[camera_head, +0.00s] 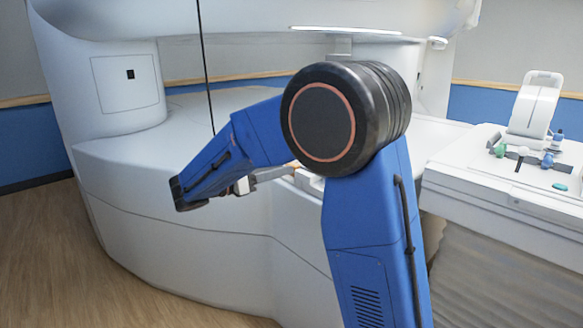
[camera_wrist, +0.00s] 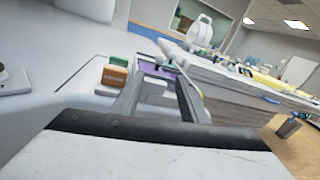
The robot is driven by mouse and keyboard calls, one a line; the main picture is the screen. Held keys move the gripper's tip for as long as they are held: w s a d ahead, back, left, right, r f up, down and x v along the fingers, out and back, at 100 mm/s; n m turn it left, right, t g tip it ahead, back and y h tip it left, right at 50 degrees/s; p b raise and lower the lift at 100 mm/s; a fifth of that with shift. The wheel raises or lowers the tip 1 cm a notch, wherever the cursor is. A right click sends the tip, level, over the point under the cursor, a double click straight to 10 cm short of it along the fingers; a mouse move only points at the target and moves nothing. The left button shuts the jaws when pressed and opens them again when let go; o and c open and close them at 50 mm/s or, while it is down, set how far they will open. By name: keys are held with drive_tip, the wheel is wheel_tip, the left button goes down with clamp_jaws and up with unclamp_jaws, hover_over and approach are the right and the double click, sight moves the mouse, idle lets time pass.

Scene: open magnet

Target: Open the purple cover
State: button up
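In the wrist view, a small flat purple surface (camera_wrist: 151,69), probably the purple cover, shows beyond and between my fingers. Its edges are partly hidden, and I cannot tell whether it is raised. My gripper (camera_wrist: 161,80) points toward it, with its two grey fingers apart and nothing visibly held between them. In the head view, my gripper (camera_head: 268,174) is left of the black arm joint, low over the white magnet base, and partly hidden. The purple cover cannot be made out in the head view.
Orange-brown and green blocks (camera_wrist: 115,73) sit just left of my fingers in the wrist view. The white magnet housing (camera_head: 110,95) stands behind my arm. A patient table (camera_head: 470,180) with a white coil (camera_head: 536,103) and small coloured items stands at the right. Wood floor (camera_head: 50,255) is clear at the left.

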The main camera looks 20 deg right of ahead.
drive_tip(key=shift+s+a, duration=0.2)
drive_tip(key=shift+a, duration=0.7)
drive_tip(key=s+d+f+m+g+y, duration=0.1)
drive_tip(key=s+d+f+m+y, duration=0.2)
drive_tip(key=s, duration=0.4)
drive_tip(key=s+d+f+m+g+y, duration=0.1)
drive_tip(key=s+d+f+m+y, duration=0.2)
drive_tip(key=s, duration=0.4)
drive_tip(key=s+d+f+m+g+y, duration=0.1)
drive_tip(key=s+d+m+y, duration=0.3)
drive_tip(key=s, duration=0.3)
drive_tip(key=s+a+f+m+t+y, duration=0.2)
drive_tip(key=s+a+f+m+y, duration=0.1)
drive_tip(key=s+m, duration=0.3)
drive_tip(key=s+a+f+m+t+y, duration=0.3)
drive_tip(key=s+m+y, duration=0.1)
drive_tip(key=s+m, duration=0.2)
drive_tip(key=shift+s+a+f+y, duration=0.15)
drive_tip(key=shift+s+a+y, duration=0.25)
drive_tip(key=shift+s, duration=0.1)
drive_tip(key=shift+d, duration=0.1)
